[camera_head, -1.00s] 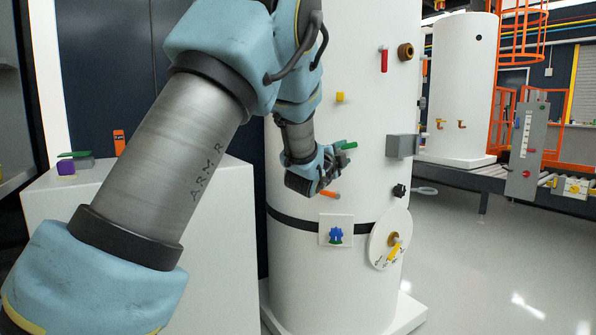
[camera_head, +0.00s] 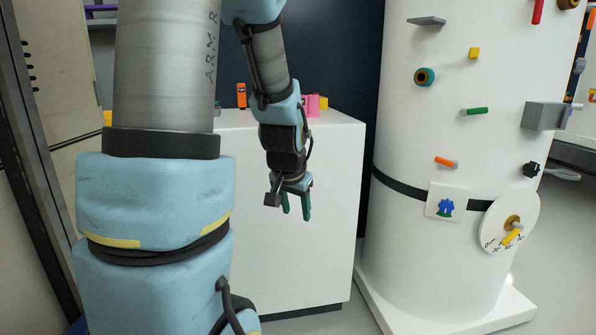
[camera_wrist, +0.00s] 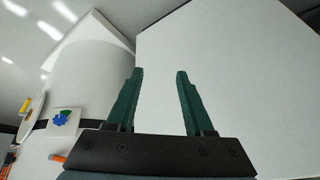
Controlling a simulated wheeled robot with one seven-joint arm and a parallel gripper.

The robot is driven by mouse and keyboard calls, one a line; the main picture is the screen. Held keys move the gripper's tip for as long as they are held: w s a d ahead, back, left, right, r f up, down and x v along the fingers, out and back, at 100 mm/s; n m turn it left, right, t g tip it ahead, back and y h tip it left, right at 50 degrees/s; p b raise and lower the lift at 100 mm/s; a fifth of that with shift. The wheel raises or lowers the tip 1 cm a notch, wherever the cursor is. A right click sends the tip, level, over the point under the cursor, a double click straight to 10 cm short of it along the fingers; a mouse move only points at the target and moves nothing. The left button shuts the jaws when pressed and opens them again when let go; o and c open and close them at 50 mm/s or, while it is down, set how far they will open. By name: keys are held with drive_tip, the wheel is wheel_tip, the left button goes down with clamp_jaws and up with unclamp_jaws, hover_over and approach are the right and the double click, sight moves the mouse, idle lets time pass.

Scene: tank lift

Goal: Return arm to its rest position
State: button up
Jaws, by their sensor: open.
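My gripper (camera_head: 296,206) hangs fingers down in front of the white cabinet (camera_head: 332,222) in the head view, left of the white tank (camera_head: 440,130). Its two green fingers are apart with nothing between them. In the wrist view my gripper (camera_wrist: 158,80) also shows open and empty, with the cabinet's plain white face (camera_wrist: 230,60) behind it. The upper part of my arm fills the left of the head view.
The tank carries several fittings, among them a green handle (camera_head: 474,111), an orange handle (camera_head: 446,162), a grey box (camera_head: 543,116) and a round dial (camera_head: 497,236). A pink object (camera_head: 313,104) stands on the cabinet. Floor shows between cabinet and tank base.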

drive_tip(key=s+a+n+g+p, duration=0.1)
drive_tip(key=s+a+n+g, duration=0.4)
drive_tip(key=s, duration=0.7)
wheel_tip(320, 180, up, 22)
drive_tip(key=a+t+p, duration=0.1)
drive_tip(key=p, duration=2.2)
drive_tip(key=shift+w+r+m+y+p, duration=0.25)
drive_tip(key=shift+w+m+y+p, duration=0.1)
drive_tip(key=shift+w+m+y, duration=0.05)
